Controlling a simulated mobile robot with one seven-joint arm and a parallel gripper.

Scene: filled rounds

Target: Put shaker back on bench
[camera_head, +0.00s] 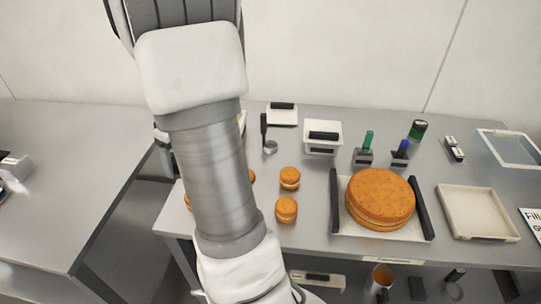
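My arm comes down across the left of the head view and leaves at the bottom edge, so my gripper is not seen. No thing can be told for certain as the shaker. A small dark cylinder with a green band and pale top (417,130) stands at the back of the grey bench (320,225), right of the middle. A clear cup-like container with orange-brown contents (382,276) shows below the bench's front edge; what supports it is unclear.
A large round cake (380,198) sits on a white tray with dark handles. Small filled rounds (286,210) lie left of it. A shallow beige tray (478,212) is at right. A white lidded box (322,136) stands behind. Another table (60,200) is at left, across a gap.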

